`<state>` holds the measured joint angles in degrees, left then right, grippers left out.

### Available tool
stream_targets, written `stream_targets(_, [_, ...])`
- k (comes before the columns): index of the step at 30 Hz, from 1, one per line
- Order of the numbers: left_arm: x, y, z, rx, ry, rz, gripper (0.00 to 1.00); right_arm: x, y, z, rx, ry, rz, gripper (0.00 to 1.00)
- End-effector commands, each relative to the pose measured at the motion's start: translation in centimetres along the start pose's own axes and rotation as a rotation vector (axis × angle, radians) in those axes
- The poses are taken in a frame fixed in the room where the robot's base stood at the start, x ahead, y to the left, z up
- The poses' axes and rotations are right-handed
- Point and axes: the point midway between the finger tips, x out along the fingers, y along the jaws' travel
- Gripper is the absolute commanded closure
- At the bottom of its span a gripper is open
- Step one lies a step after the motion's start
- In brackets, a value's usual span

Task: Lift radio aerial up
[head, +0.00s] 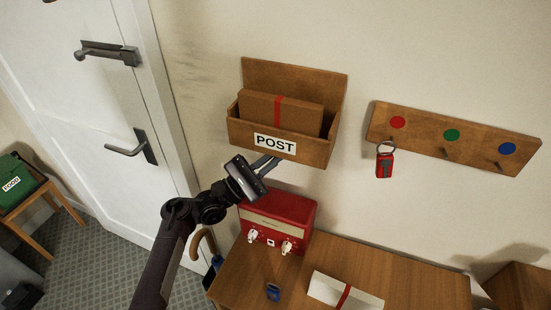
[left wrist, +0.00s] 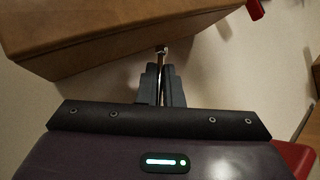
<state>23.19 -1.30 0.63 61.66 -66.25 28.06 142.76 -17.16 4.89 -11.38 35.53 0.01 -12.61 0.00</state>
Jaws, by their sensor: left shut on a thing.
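The red radio (head: 278,222) stands on the wooden table against the wall, with pale knobs on its front. My left gripper (head: 271,163) is above the radio, just below the post box. In the left wrist view my left gripper (left wrist: 161,88) is shut on the thin metal aerial (left wrist: 161,56), whose tip shows just beyond the fingers. The aerial's lower part is hidden behind the gripper. A corner of the radio shows at the lower right of the left wrist view (left wrist: 296,158). My right gripper is not in view.
The wooden post box (head: 320,151) hangs on the wall close above my left gripper, holding a brown parcel (head: 300,113). A hook board (head: 425,133) with a red key tag (head: 384,164) is at right. A white parcel (head: 325,288) and a blue object (head: 273,292) lie on the table (head: 415,277).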

Motion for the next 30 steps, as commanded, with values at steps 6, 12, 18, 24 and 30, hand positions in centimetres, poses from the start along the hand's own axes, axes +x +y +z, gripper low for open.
stream_targets(6, [-0.1, -0.1, -0.1, -0.003, 0.000, -0.001, 1.00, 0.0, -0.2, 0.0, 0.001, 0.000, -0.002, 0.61])
stream_targets(12, [-0.1, -0.1, -0.1, -0.002, 0.001, -0.001, 0.79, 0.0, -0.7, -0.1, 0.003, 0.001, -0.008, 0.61])
stream_targets(18, [0.0, -0.1, 0.0, -0.001, 0.000, -0.001, 0.71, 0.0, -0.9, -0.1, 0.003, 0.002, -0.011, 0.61])
stream_targets(24, [-0.5, -0.1, -0.1, 0.000, 0.001, 0.000, 0.71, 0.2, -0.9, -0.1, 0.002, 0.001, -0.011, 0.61])
stream_targets(30, [-3.6, -0.2, -0.3, 0.001, 0.004, -0.001, 0.71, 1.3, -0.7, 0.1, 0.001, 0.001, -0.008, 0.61])
